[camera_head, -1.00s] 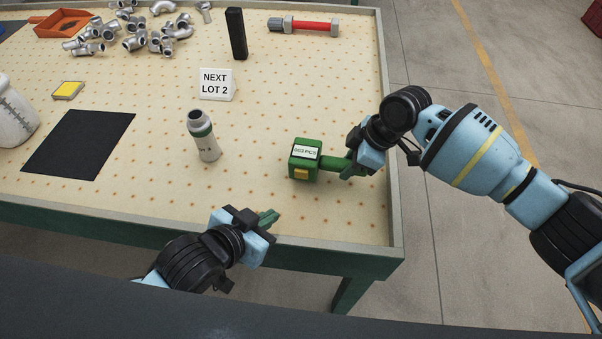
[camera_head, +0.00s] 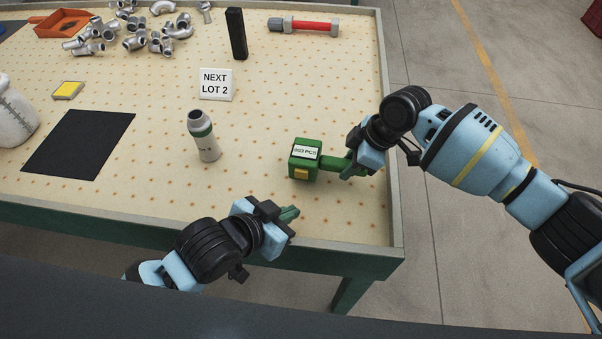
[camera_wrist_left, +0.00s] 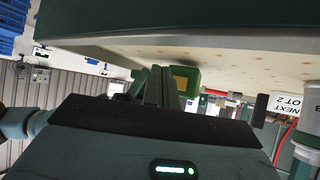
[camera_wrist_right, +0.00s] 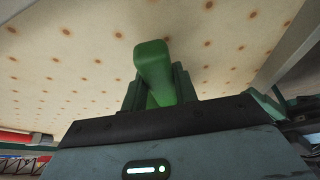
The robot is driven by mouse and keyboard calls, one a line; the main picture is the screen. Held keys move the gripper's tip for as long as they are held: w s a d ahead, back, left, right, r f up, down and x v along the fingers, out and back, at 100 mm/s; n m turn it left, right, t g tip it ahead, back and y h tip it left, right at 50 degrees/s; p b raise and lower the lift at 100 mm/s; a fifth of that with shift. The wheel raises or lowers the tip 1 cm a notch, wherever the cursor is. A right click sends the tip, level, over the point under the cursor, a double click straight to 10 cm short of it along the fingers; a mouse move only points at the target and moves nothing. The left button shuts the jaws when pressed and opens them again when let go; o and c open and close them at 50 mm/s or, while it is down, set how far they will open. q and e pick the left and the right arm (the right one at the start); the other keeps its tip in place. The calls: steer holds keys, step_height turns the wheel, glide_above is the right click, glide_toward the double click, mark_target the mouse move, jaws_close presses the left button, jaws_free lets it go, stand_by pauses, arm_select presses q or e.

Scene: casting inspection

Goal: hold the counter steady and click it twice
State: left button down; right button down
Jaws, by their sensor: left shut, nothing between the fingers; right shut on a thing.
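The counter (camera_head: 305,158) is a green box on the table's right part, with a white label ending in "PCS" and a yellow button (camera_head: 301,174) on its near face. Its green handle points right. My right gripper (camera_head: 345,164) is shut on that handle, which also shows between the fingers in the right wrist view (camera_wrist_right: 155,70). My left gripper (camera_head: 290,213) is shut and empty, in front of and slightly left of the counter, apart from it. In the left wrist view the counter (camera_wrist_left: 194,79) shows just beyond the closed fingertips (camera_wrist_left: 163,70), partly hidden by them.
A black mat (camera_head: 78,144) lies left. The table around the counter is clear.

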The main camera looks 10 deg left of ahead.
mark_target(305, 179)
arm_select(q)
steer(key=shift+w+d, duration=0.15)
steer(key=shift+w, duration=1.35)
steer(key=shift+w+d, duration=0.1)
steer(key=shift+w, duration=1.35)
steer(key=shift+w, duration=0.15)
steer(key=shift+w, duration=0.25)
steer(key=shift+w, duration=0.45)
stand_by(0.4)
steer(key=shift+s, duration=0.9)
steer(key=shift+s+a, duration=0.15)
steer(key=shift+s, duration=1.1)
steer(key=shift+s+a, duration=0.1)
steer(key=shift+s, duration=1.15)
stand_by(0.4)
